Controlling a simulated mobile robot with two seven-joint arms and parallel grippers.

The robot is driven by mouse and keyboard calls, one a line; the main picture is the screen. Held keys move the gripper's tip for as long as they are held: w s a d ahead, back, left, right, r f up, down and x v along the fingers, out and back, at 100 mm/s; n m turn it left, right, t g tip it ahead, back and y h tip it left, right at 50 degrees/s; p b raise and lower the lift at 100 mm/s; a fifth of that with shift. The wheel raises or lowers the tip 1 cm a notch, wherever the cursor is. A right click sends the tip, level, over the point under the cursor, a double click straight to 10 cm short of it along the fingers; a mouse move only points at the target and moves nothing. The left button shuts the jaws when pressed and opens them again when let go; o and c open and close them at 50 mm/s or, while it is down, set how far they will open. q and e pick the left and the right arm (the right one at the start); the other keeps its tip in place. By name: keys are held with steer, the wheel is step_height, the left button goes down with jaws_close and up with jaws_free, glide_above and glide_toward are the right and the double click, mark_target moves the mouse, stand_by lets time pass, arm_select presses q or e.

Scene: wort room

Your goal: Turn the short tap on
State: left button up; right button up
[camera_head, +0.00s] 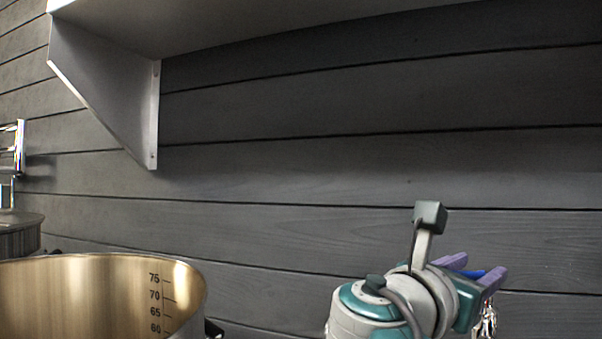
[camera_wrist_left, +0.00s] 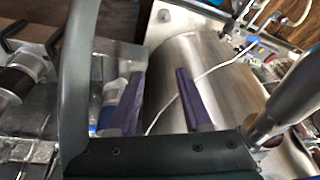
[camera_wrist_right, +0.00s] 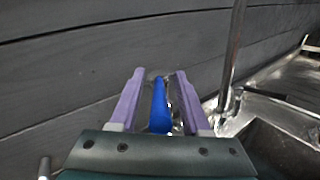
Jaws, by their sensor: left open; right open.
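A tap with a blue lever (camera_wrist_right: 160,106) shows between the purple fingers of my right gripper (camera_wrist_right: 159,76) in the right wrist view. The fingers are open, one on each side of the lever; I cannot tell whether either touches it. In the head view my right gripper (camera_head: 477,267) is at the lower right by the wall, with a bit of the blue lever (camera_head: 473,273) between its fingers. Chrome metal (camera_head: 488,321) shows just below. Most of the tap body is hidden. My left gripper (camera_wrist_left: 158,90) is open in the left wrist view, before a steel cylinder, apart from the tap.
A big steel pot (camera_head: 100,290) with volume marks stands at the lower left. A shelf (camera_head: 250,18) on a metal bracket (camera_head: 110,85) overhangs the grey plank wall. A vertical metal pipe (camera_wrist_right: 233,55) stands right of the lever, near a steel sink edge (camera_wrist_right: 285,115).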

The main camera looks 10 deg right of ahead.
step_height(320, 180, up, 20)
steer(key=p, duration=0.3)
steer(key=shift+f, duration=0.1)
steer(key=shift+c, duration=0.4)
